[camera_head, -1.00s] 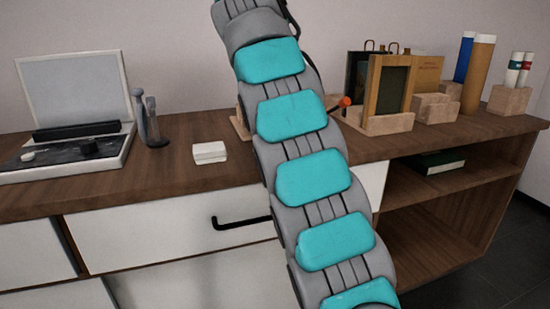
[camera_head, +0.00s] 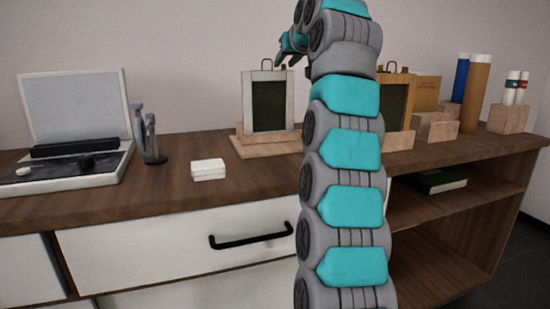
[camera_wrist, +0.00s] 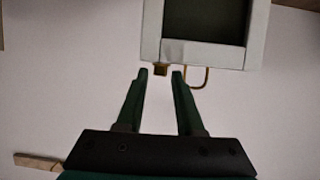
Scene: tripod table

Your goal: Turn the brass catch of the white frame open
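The white frame (camera_head: 248,100) with a dark panel stands upright on a wooden stand on the cabinet top, left of my arm. In the wrist view the white frame (camera_wrist: 205,53) is at the top, its hanger edge facing my gripper. The small brass catch (camera_wrist: 160,70) sits on that edge, beside a thin brass hanging loop (camera_wrist: 198,83). My gripper (camera_wrist: 160,73) is open, its fingertips on either side of the catch in the picture; I cannot tell whether they touch it. In the head view my gripper (camera_head: 284,48) is just above the frame's top.
A wooden frame (camera_head: 410,110) and wood blocks stand right of my arm. Bottles (camera_head: 473,90) stand farther right. A white box (camera_head: 208,169), a grey clamp-like object (camera_head: 150,140) and an open record player (camera_head: 70,170) are on the left.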

